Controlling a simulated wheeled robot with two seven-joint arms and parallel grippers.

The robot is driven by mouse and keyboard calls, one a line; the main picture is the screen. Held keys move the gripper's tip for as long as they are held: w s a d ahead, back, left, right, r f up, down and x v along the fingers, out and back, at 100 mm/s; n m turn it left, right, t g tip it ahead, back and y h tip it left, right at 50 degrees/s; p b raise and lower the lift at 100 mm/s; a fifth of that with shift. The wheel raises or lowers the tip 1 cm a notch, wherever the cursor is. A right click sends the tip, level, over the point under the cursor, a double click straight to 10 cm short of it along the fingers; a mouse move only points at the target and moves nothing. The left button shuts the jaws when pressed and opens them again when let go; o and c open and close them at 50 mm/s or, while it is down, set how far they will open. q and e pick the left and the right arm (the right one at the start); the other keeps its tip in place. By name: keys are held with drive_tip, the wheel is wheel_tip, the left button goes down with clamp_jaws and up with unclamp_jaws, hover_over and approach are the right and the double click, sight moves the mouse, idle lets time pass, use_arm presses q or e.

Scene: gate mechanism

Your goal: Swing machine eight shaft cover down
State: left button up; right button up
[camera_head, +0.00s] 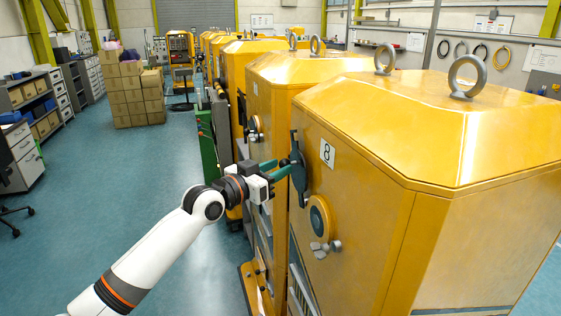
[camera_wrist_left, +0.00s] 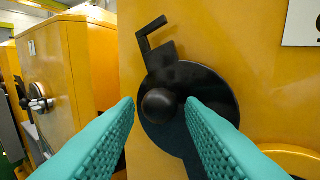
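Machine eight (camera_head: 360,215) is the nearest yellow cabinet, with a white "8" plate (camera_head: 327,152). Its black shaft cover (camera_head: 296,150) stands raised on the front face, up and left of the round yellow shaft flange (camera_head: 319,215), which is uncovered. In the left wrist view the cover (camera_wrist_left: 215,88) is a black disc with a hooked tab at its top and a round black knob (camera_wrist_left: 159,105). My left gripper (camera_head: 279,170) is at the cover. Its teal fingers (camera_wrist_left: 161,110) are apart, one on each side of the knob, with slight gaps showing. My right gripper is out of view.
More yellow machines (camera_head: 245,65) stand in a row behind, close to my left arm. Grey knobs (camera_head: 325,247) protrude below the flange. Cardboard boxes (camera_head: 133,95) are stacked at the back left. The blue-green floor left of the machines is mostly clear.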

use_arm(q)
drive_tip(key=shift+x, duration=0.9)
drive_tip(key=shift+c, duration=0.3)
clamp_jaws()
